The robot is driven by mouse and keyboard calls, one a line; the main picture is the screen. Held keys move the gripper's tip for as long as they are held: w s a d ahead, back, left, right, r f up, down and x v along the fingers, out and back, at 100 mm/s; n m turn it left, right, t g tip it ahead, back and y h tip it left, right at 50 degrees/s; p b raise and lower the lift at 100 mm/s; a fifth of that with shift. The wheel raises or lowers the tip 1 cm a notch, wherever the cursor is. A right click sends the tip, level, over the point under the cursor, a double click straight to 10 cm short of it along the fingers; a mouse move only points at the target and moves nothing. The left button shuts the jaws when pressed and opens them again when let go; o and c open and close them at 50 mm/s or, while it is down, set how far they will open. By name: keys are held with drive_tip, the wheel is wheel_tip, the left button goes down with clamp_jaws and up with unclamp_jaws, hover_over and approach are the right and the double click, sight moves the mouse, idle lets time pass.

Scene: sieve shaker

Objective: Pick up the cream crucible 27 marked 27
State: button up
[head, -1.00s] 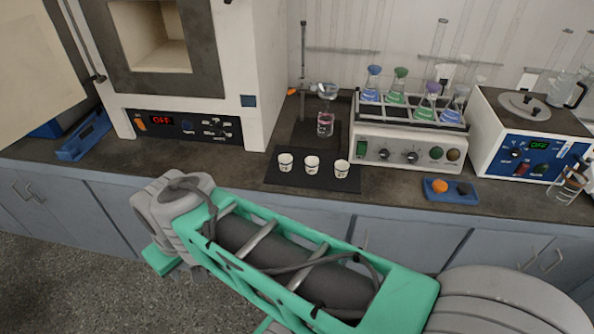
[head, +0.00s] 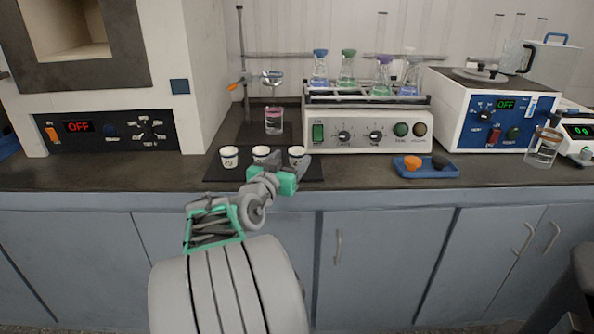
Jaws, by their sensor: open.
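Three small cream crucibles stand upright in a row on a black mat (head: 215,174): a left one (head: 229,157), a middle one (head: 261,152) and a right one (head: 297,154). Each seems to bear a dark mark, but the marks are too small to read, so I cannot tell which is 27. My gripper (head: 285,163) is open, with its fingers in front of the middle and right crucibles. It partly hides their lower parts. I cannot tell whether it touches either one. No crucible is visibly held.
Behind the mat, a stand holds glassware above a beaker (head: 274,121). A furnace (head: 182,130) is at left. A shaker (head: 368,133) with several flasks and a blue tray (head: 440,172) with an orange knob are at right. The bench's front edge lies just before the mat.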

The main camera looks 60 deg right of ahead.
sight(294, 155)
drive_tip(key=d, duration=0.3)
drive_tip(key=d+b, duration=0.1)
drive_tip(key=d, duration=0.1)
drive_tip(key=shift+w+d+f, duration=0.2)
drive_tip(key=shift+w+d, duration=0.05)
drive_tip(key=shift+d, duration=0.05)
drive_tip(key=shift+c, duration=0.4)
clamp_jaws()
